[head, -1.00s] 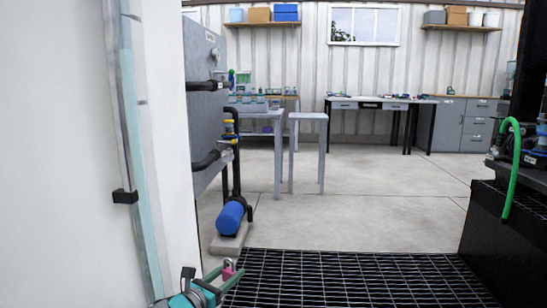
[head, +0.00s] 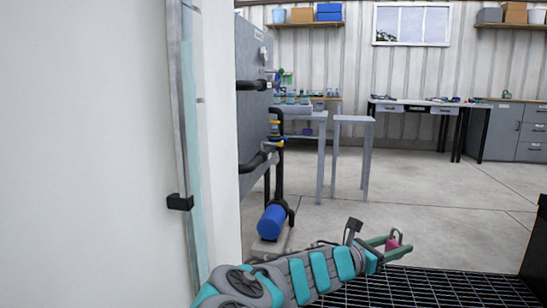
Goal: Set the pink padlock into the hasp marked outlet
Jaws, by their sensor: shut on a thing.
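The pink padlock (head: 393,244) is at the lower right in the head view, between the green fingers of my gripper (head: 393,242). My gripper is shut on it and holds it out in front, over the dark floor grating as seen here. I cannot make out a hasp or an outlet mark. A grey upright panel (head: 252,125) with black pipes stands left of centre, beyond the padlock.
A white wall or tank (head: 95,150) with a gauge tube fills the left. A blue pump (head: 272,222) stands below the pipes. Grey tables (head: 352,119) and a workbench (head: 430,104) stand further back. Dark grating (head: 440,288) covers the near floor; open concrete (head: 430,205) lies beyond.

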